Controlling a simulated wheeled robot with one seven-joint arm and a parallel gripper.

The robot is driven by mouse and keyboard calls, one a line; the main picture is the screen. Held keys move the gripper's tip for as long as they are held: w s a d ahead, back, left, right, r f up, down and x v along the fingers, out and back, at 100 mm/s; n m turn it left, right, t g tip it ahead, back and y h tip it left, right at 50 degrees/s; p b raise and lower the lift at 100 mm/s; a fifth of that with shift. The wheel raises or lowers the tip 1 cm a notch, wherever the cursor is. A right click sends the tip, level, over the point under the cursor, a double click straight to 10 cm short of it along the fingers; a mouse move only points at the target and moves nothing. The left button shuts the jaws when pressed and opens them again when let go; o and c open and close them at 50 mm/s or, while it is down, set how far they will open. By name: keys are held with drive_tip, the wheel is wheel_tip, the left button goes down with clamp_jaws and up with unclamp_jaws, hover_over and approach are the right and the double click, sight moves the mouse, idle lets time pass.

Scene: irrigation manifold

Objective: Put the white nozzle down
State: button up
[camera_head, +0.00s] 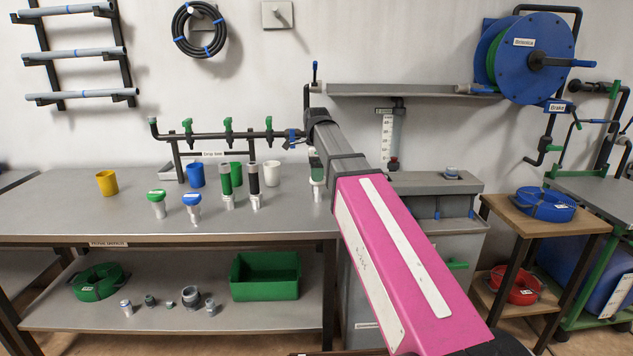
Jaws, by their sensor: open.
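My gripper (317,178) is small in view and partly hidden by the arm's grey wrist. It is open.
Green-topped (157,203) and blue-topped (192,207) pieces stand at the front. Upright green (226,182) and black (254,184) pieces stand before yellow (107,183), blue (195,175), green and white (272,174) cups. A pipe manifold (215,135) runs behind. The front middle is clear.

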wheel_tip(320, 180, up, 7)
idle(0.3)
idle(0.5)
